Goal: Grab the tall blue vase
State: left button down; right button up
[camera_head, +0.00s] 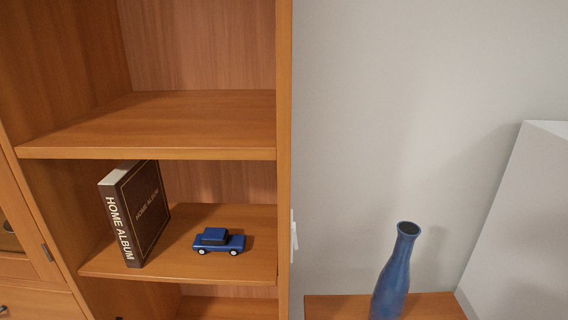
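A tall blue vase (394,275) with a narrow neck and a flared, dark open mouth stands upright at the lower right of the head view. Its base is cut off by the bottom edge of the picture. It stands at a wooden surface (331,308) to the right of the shelf unit. Neither of my grippers shows in the head view.
A wooden shelf unit (284,130) fills the left half; its right side panel stands left of the vase. A brown album (140,212) and a blue toy car (219,241) are on a shelf. A white slanted object (525,230) stands right of the vase, with a bare wall behind.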

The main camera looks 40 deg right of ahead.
aim_at(388, 299)
jog(key=z, duration=2.05)
jog(key=k+j, duration=0.15)
jog(key=j+z, duration=0.05)
